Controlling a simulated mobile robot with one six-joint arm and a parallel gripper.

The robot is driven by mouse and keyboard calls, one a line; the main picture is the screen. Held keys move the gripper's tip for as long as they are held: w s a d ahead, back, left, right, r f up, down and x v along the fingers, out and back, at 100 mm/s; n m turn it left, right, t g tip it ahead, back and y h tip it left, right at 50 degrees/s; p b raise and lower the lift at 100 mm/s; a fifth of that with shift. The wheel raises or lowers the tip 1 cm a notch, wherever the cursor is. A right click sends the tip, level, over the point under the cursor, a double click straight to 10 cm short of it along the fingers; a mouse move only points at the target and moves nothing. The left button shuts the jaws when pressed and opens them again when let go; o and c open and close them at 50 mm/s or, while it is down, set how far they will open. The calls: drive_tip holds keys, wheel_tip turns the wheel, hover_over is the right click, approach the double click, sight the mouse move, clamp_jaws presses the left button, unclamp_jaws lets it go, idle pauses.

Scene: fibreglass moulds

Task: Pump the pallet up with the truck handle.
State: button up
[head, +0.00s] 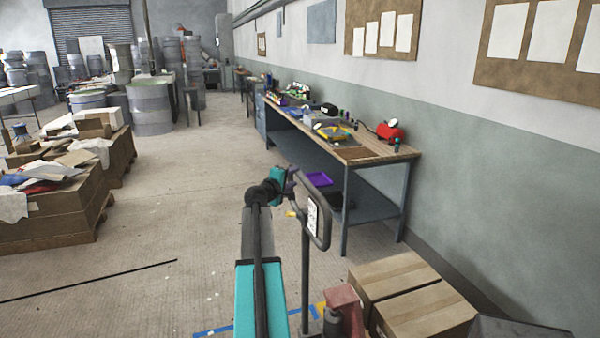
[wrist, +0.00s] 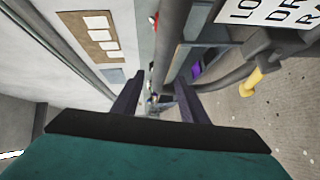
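The truck handle (head: 326,228) is a dark grey upright loop with a white label, on a post (head: 306,275) just right of my arm in the head view. A faded red truck body (head: 345,308) shows at its foot. My gripper (head: 291,178) is at the handle's upper left. In the wrist view its two dark fingers (wrist: 158,97) are apart, and a grey handle bar (wrist: 172,45) shows beyond and partly between them. I cannot tell whether they touch it. A yellow lever (wrist: 252,80) shows at right. The truck's forks and the pallet on them are hidden.
Cardboard boxes (head: 415,300) stand at the lower right near the truck. A workbench (head: 345,150) with tools runs along the right wall. Loaded wooden pallets (head: 55,240) stand at left, with drums (head: 152,110) behind. The floor between is mostly clear.

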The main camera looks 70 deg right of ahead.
sight(297, 175)
drive_tip(key=shift+s+d+f+p, duration=0.15)
drive_tip(key=shift+d+p, duration=0.25)
drive_tip(key=shift+d, duration=0.95)
drive_tip(key=shift+s+d+f+p, duration=0.1)
drive_tip(key=shift+d+f+p, duration=0.2)
drive_tip(key=shift+d, duration=1.05)
drive_tip(key=shift+r, duration=0.1)
